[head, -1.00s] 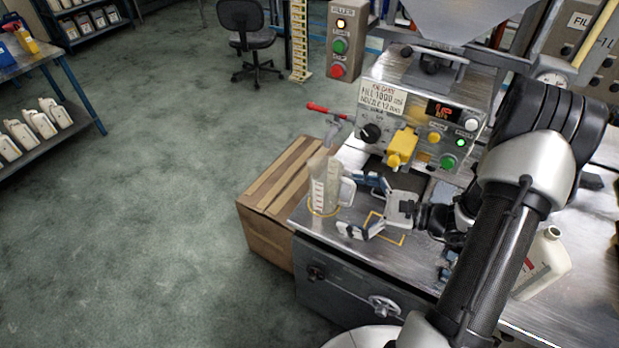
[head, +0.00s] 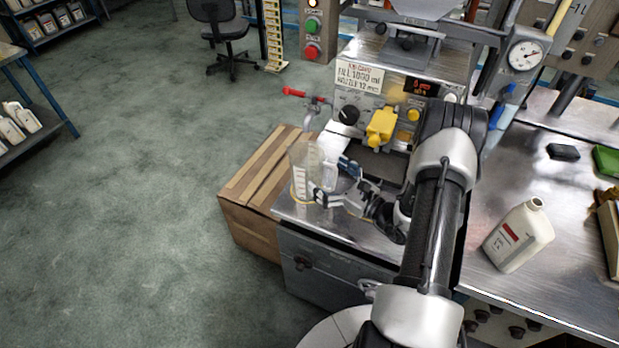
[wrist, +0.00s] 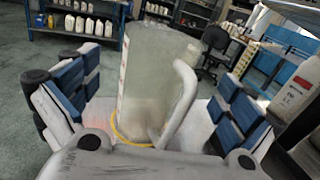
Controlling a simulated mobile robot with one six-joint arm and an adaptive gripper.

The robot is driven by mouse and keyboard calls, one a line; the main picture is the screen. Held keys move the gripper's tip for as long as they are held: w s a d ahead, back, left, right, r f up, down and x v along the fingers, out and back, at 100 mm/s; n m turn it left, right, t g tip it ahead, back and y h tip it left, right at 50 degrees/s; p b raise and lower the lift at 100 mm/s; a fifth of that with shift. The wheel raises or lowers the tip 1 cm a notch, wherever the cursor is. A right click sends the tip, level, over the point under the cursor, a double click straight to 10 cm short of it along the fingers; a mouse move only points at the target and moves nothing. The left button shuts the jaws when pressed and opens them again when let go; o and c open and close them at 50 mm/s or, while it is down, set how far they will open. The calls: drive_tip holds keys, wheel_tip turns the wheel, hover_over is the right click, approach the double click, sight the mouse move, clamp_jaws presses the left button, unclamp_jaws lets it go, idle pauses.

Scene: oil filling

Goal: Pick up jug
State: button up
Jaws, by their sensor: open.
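A clear jug (head: 302,171) with scale marks stands upright at the front left corner of the steel bench, in front of the filling machine. It also shows in the wrist view (wrist: 150,75), with its handle towards me at the right and a yellow ring mark at its base. My gripper (head: 333,182) is open, with its fingers at the jug's right side in the head view. In the wrist view the blue-padded fingers lie left and right of the jug, with gaps on both sides. The arm hides part of the bench.
The filling machine (head: 385,90) with a yellow nozzle block (head: 381,126) stands behind my gripper. A red-handled tap (head: 308,97) is close above the jug. A white bottle (head: 519,236) stands on the bench at right. A wooden crate (head: 262,180) is left of the bench.

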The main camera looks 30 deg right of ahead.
sight(311, 163)
drive_tip(key=b+x, duration=0.1)
drive_tip(key=x, duration=0.5)
drive_tip(key=shift+w+b, duration=0.3)
drive_tip(key=shift+w, duration=0.05)
drive_tip(key=shift+c, duration=0.5)
drive_tip(key=c, duration=1.1)
